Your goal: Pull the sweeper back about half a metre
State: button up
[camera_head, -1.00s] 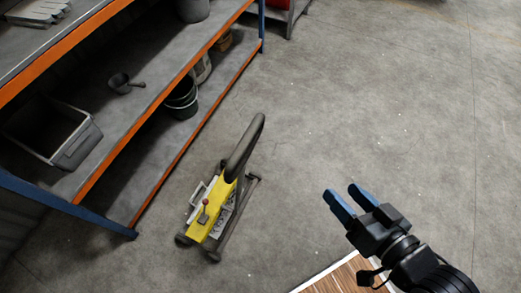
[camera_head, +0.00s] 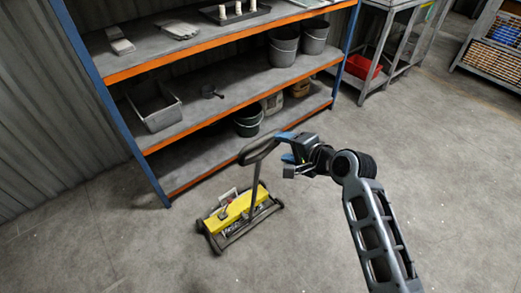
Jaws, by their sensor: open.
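The sweeper (camera_head: 236,209) stands on the concrete floor in front of the shelving, with a yellow body, dark wheels and frame. Its dark upright handle ends in a loop grip (camera_head: 259,148) at the top. My gripper (camera_head: 283,147) has blue fingers and is open, pointing left at the right end of the loop grip. The fingertips are at or very near the grip in the picture; whether they touch it or sit around it I cannot tell.
A shelving unit with orange beams (camera_head: 230,79) stands close behind the sweeper, holding a grey bin (camera_head: 154,107) and several buckets. A grey rack with a red tray (camera_head: 362,67) stands at the back right. The floor in front and to the right is clear.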

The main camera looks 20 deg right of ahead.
aim_at(264, 142)
jog(key=b+x, duration=0.6)
jog(key=x, duration=0.3)
jog(key=shift+w+a+f+b, duration=0.2)
jog(key=shift+w+b, duration=0.1)
jog(key=shift+b, duration=0.1)
jog(key=shift+w+a+f, duration=0.15)
jog(key=shift+w+a, duration=0.05)
jog(key=shift+w, duration=0.45)
jog(key=c, duration=1.1)
